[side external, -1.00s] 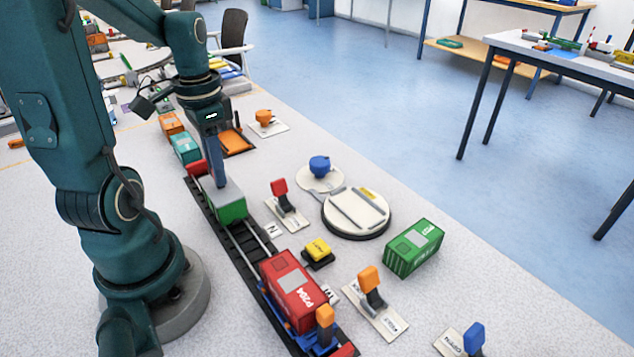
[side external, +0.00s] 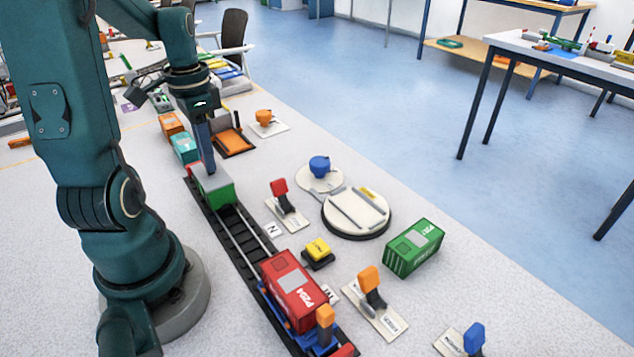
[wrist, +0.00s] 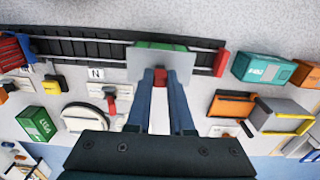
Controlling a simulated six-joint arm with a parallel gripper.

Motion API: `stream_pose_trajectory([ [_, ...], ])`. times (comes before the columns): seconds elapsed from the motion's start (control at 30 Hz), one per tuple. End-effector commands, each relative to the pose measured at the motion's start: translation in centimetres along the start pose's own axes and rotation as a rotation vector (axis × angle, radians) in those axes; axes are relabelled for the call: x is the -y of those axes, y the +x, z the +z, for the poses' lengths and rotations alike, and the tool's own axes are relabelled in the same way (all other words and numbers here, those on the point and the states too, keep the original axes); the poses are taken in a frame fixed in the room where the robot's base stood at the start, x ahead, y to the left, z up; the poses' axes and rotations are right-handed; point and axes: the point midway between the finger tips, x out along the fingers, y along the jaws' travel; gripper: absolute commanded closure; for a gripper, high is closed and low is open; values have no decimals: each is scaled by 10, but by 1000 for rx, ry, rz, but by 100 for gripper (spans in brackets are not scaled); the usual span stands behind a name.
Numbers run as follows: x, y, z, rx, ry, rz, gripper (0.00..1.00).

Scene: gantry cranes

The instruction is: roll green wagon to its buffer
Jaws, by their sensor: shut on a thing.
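The green wagon (side external: 216,195), green-sided with a grey top, stands on the dark track (side external: 236,232) toward its far end. It also shows in the wrist view (wrist: 140,66). My gripper (side external: 208,170) reaches down to the wagon's top; in the wrist view its two fingers (wrist: 161,74) close around a small red part on the wagon. The red buffer (wrist: 221,62) stands at the track end, right of the wagon in the wrist view, with a short gap between them. In the side view the buffer is mostly hidden behind the wagon and gripper.
A red container (side external: 293,290) on a blue wagon stands at the track's near end. Teal (side external: 185,148) and orange (side external: 171,124) containers lie beyond the buffer. A red lever (side external: 281,190), yellow button (side external: 318,250) and round turntable (side external: 356,213) sit right of the track.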

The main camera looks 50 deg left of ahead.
Motion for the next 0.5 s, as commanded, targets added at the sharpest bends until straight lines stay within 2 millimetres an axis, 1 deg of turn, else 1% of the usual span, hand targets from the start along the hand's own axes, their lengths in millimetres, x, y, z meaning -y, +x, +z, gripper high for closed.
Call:
stream_pose_trajectory([
  [0.5, 26, 0, 0, -2, -2, -2, 100],
])
